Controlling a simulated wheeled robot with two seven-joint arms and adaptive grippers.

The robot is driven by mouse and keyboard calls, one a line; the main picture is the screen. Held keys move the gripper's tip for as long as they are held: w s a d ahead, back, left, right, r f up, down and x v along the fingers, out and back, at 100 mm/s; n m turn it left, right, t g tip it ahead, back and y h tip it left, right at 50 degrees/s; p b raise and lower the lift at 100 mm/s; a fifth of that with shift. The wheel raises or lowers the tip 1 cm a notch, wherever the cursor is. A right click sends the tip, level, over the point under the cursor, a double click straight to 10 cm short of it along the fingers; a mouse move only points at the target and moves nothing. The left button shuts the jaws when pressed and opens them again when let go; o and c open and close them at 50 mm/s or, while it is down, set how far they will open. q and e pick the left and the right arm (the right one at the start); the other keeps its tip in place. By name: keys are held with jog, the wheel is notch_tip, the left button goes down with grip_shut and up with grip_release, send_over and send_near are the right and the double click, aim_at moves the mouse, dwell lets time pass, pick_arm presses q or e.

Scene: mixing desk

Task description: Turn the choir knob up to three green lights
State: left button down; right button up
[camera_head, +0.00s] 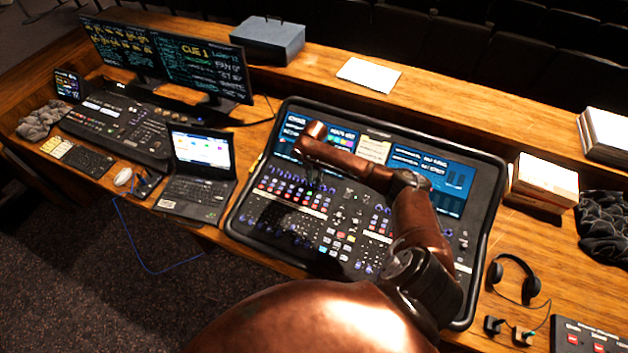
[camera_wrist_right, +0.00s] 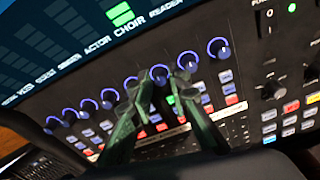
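The mixing console (camera_head: 345,118) slopes up in the middle of the desk. In the right wrist view, a row of blue-ringed knobs runs below a labelled screen. The choir knob (camera_wrist_right: 160,74) lies between the two fingers of my right gripper (camera_wrist_right: 161,79), which close in on its sides. Above the CHOIR label (camera_wrist_right: 131,29) a stack of green lights (camera_wrist_right: 121,14) is lit, apparently three bars; the frame's top edge is close. In the head view my right gripper (camera_head: 317,178) points down at the upper knob row, and my arm hides part of the console. My left gripper is out of view.
A laptop (camera_head: 204,188) stands left of the console, with monitors (camera_head: 202,68) behind it. Headphones (camera_head: 520,277) lie at the right. A white box (camera_head: 545,180) stands beside the console's right edge. Neighbouring knobs (camera_wrist_right: 188,61) sit close beside my fingers.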

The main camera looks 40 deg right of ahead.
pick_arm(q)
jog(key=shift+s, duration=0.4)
pick_arm(e)
grip_shut()
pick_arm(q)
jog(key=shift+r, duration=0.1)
pick_arm(e)
jog(key=m+p, duration=0.2)
jog(key=p, duration=0.1)
jog(key=shift+s+r, duration=0.1)
jog(key=shift+r, duration=0.1)
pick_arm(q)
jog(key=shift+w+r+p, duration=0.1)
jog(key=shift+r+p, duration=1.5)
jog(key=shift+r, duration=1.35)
pick_arm(e)
jog(key=shift+f+m+t, duration=0.15)
jog(key=shift+m+t, duration=0.15)
jog(key=shift+m, duration=1.6)
jog(key=shift+o, duration=0.7)
grip_release()
